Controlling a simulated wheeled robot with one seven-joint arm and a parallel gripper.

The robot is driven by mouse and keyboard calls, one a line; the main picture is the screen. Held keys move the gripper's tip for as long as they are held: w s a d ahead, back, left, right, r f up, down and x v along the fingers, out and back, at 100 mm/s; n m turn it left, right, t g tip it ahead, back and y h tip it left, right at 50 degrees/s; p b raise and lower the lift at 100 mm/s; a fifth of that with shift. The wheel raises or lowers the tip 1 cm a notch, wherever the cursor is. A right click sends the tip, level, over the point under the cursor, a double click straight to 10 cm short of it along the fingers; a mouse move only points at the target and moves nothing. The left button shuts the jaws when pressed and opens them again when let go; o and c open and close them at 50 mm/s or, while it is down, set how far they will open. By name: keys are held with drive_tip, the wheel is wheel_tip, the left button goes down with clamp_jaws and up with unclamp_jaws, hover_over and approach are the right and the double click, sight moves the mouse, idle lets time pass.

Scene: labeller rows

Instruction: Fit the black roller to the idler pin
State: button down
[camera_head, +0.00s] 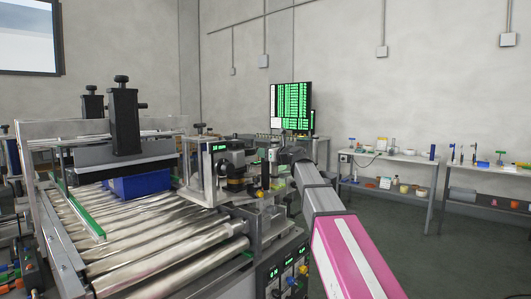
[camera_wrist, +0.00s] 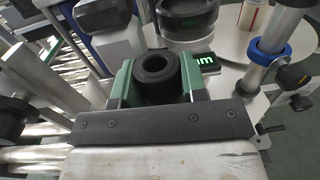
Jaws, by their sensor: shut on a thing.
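The black roller (camera_wrist: 155,68) is a short hollow cylinder with a dark bore facing the camera in the wrist view. My gripper (camera_wrist: 156,76) is shut on it, with green fingers on its left and right sides. The roller's lower end is hidden by the gripper body. A metal post with a blue collar (camera_wrist: 270,50) stands to the right, apart from the roller. I cannot tell whether it is the idler pin. In the head view my arm reaches to the labelling station, where the roller is too small to make out.
A round black part (camera_wrist: 188,18) stands close behind the roller, with a pale disc (camera_wrist: 235,45) beside it. The roller conveyor (camera_head: 150,235) carries a blue box (camera_head: 140,186) under a black clamp (camera_head: 124,122). Benches (camera_head: 385,160) stand at the right wall, with clear floor before them.

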drive_tip(key=shift+f, duration=0.4)
drive_tip(key=c, duration=0.6)
unclamp_jaws()
drive_tip(key=v, duration=1)
drive_tip(key=shift+s+d, duration=0.25)
drive_tip(key=shift+d, duration=0.1)
